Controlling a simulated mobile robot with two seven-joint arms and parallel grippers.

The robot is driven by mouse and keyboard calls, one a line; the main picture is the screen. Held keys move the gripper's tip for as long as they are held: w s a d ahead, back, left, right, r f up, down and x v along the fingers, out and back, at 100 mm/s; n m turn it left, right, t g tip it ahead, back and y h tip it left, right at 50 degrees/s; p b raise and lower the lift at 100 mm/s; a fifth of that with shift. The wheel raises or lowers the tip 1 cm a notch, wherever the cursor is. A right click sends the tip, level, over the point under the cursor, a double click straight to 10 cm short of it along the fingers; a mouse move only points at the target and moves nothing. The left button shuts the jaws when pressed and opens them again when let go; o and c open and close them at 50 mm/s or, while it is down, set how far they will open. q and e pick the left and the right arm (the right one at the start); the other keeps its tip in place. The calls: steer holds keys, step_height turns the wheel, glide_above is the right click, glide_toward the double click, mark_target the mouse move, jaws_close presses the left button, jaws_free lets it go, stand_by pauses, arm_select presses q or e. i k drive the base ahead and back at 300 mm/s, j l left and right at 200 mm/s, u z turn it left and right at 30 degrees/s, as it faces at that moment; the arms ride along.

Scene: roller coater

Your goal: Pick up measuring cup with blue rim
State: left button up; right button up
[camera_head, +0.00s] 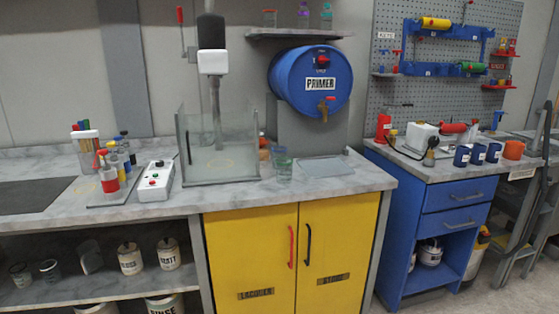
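A clear cup (283,168) stands upright on the counter, right of the glass-walled mixer; its rim looks greenish or bluish, too small to be sure. Two small cups, one at the far left (20,275) and one beside it (49,270), stand on the lower shelf under the left counter. Their rim colours are hard to tell in the shade. I cannot tell for certain which cup has the blue rim. Neither of my grippers shows in this view.
A blue primer drum (290,80) sits on a grey stand behind the clear cup. A glass-walled mixer (228,150) and a button box (154,182) stand left of it. Yellow cabinet doors (250,250) are shut below. A blue drawer bench (430,215) stands right.

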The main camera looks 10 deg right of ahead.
mark_target(278, 152)
steer(key=i+j, duration=0.15)
steer(key=i, duration=0.25)
steer(key=i+j+z, duration=0.15)
steer(key=i, duration=0.25)
steer(key=i+j, duration=0.2)
steer(key=i, duration=0.15)
